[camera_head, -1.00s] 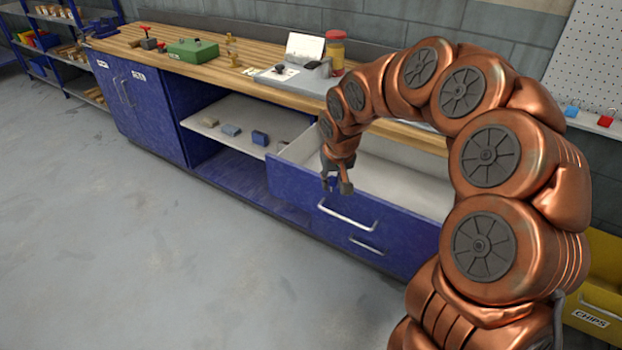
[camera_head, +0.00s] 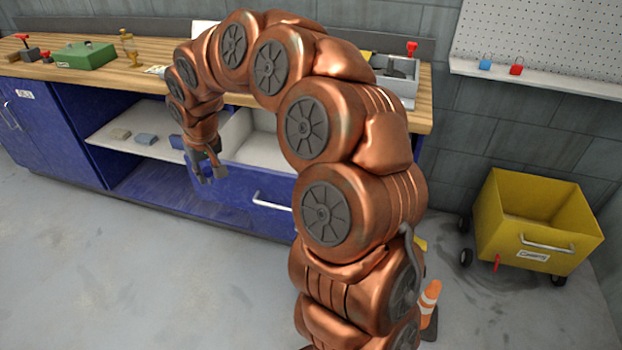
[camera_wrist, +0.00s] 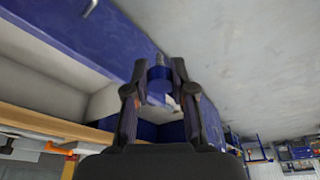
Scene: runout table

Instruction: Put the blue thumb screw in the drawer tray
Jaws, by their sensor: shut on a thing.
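My gripper (camera_head: 207,176) is shut on the blue thumb screw. In the wrist view the screw's blue head (camera_wrist: 160,76) sits between the fingertips, and a grey shank sticks out beyond it. In the head view the screw cannot be clearly told apart from the fingers and the blue cabinet. The drawer (camera_head: 268,152) is pulled open, with a pale tray-like inside and a blue front. My gripper hangs near the left end of the drawer front, left of its handle. My arm hides part of the drawer.
A wooden worktop (camera_head: 150,76) runs above the drawer, carrying a green box (camera_head: 86,55). An open shelf (camera_head: 140,138) with small blocks lies left of the drawer. A yellow wheeled bin (camera_head: 535,225) and an orange cone (camera_head: 430,300) stand right. The floor in front is clear.

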